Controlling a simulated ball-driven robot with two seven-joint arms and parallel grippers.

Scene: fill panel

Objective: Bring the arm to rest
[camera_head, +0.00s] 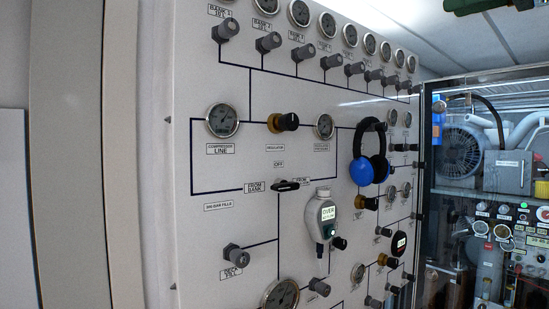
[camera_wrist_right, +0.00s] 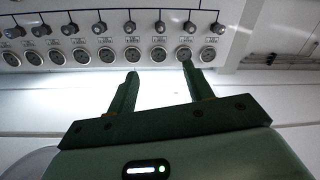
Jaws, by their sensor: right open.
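My right gripper (camera_wrist_right: 161,72) is open and empty in the right wrist view, with its two dark green fingers spread apart. The fingers point toward the row of gauges (camera_wrist_right: 132,55) on the panel, and I see nothing between them. In the head view only a dark green part of my right arm or gripper shows at the top right edge; its fingers cannot be made out there. My left gripper is in neither view.
A white fill panel (camera_head: 215,285) with gauges, knobs and lines fills the middle. Blue headphones (camera_head: 362,172) and a grey handheld device (camera_head: 321,218) are on its front. A glazed cabinet with a motor (camera_head: 461,150) stands right. Plain wall (camera_head: 70,150) is at left.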

